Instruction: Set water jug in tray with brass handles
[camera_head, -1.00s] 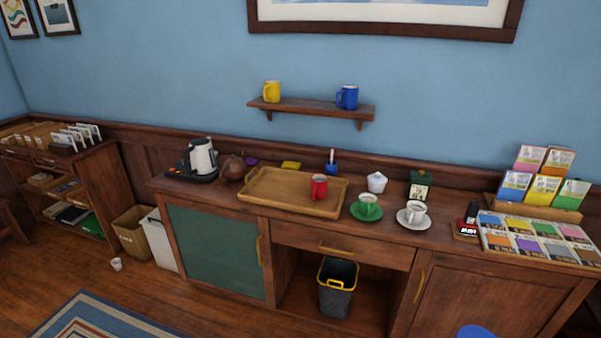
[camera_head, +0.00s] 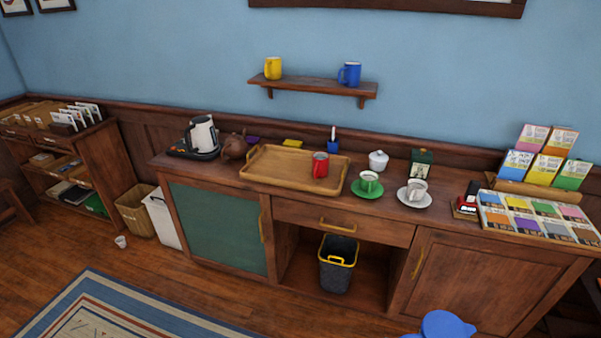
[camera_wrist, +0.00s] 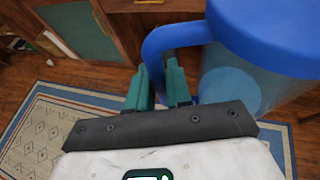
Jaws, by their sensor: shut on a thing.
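The water jug has a blue lid (camera_wrist: 268,35), a blue handle (camera_wrist: 152,50) and a clear bluish body (camera_wrist: 225,82), at the right in the wrist view. My gripper (camera_wrist: 160,78) is shut on the jug's handle with its green fingers. In the head view only the top of the blue jug (camera_head: 446,325) shows at the bottom edge, in front of the cabinet. A wooden tray (camera_head: 262,182) lies on the cabinet top, well beyond the jug.
A kettle (camera_head: 202,134) and brown teapot (camera_head: 234,147) stand left of the tray. A wall shelf (camera_head: 312,87) hangs above. A bin (camera_head: 337,265) stands in the open bay below.

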